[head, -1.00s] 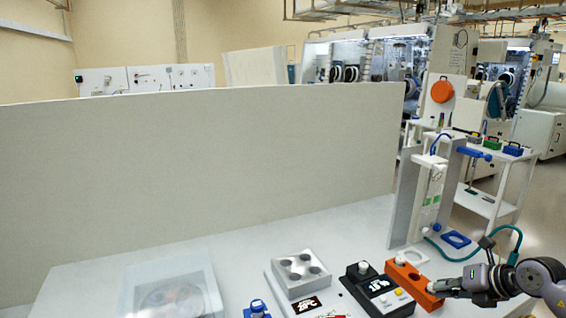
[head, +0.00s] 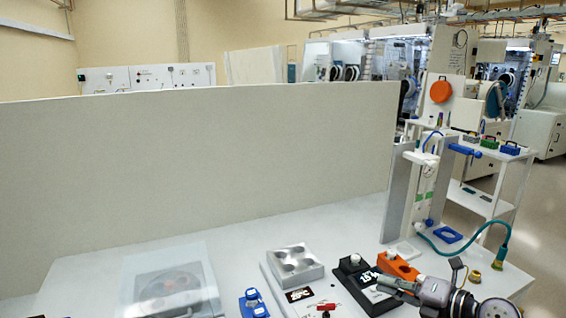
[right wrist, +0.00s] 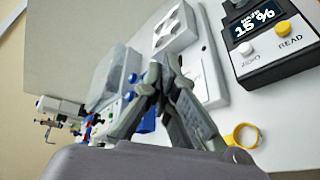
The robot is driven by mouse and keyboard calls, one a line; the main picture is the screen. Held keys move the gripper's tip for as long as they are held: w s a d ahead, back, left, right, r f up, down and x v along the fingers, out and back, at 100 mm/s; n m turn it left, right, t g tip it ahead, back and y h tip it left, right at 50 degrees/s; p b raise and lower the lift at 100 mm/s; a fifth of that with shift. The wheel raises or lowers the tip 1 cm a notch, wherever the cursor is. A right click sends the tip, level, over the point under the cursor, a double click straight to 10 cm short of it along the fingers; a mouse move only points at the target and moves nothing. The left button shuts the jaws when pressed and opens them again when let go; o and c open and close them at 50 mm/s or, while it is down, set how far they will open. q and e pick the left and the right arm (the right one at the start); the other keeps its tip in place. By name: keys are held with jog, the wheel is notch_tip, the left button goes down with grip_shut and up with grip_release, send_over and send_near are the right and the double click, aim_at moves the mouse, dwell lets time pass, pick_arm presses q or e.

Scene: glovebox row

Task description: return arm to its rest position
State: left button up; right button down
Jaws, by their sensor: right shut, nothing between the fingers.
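My right gripper (head: 384,281) is at the lower right of the head view, in front of the orange block and over the right side of the black meter. Its fingers (right wrist: 163,72) are closed together in the right wrist view, with nothing between them. My right arm comes in from the bottom edge. My left gripper is not in view.
The black meter (head: 350,272) shows 15 % in the right wrist view (right wrist: 262,50). The table's back is clear before a pale partition (head: 200,180).

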jog(key=s+a+r+m+t, duration=0.2)
jog(key=a+r+m+t, duration=0.3)
jog(key=m, duration=0.4)
jog(key=s+d+f+m+g+h, duration=0.1)
jog(key=s+d+f+m+h, duration=0.3)
jog(key=s+f+m+h, duration=0.25)
jog(key=s+d+f+m+g+h, duration=0.1)
jog(key=s+d+f+m+h, duration=0.3)
jog(key=f+m+h, duration=0.45)
jog(key=s+a+f+m+g+y, duration=0.3)
jog(key=s+f+g, duration=0.25)
jog(key=s, duration=0.55)
jog(key=s+a+f+m+g+y, duration=0.2)
jog(key=s+a+f+g, duration=0.3)
jog(key=s, duration=0.6)
notch_tip(320, 180, down, 24)
jog(key=d+f+g, duration=0.1)
jog(key=g, duration=0.1)
jog(key=s+d+f, duration=0.3)
jog(key=s+f, duration=1.4)
jog(key=s, duration=0.1)
jog(key=shift+d+g, duration=0.2)
jog(key=shift+g, duration=0.25)
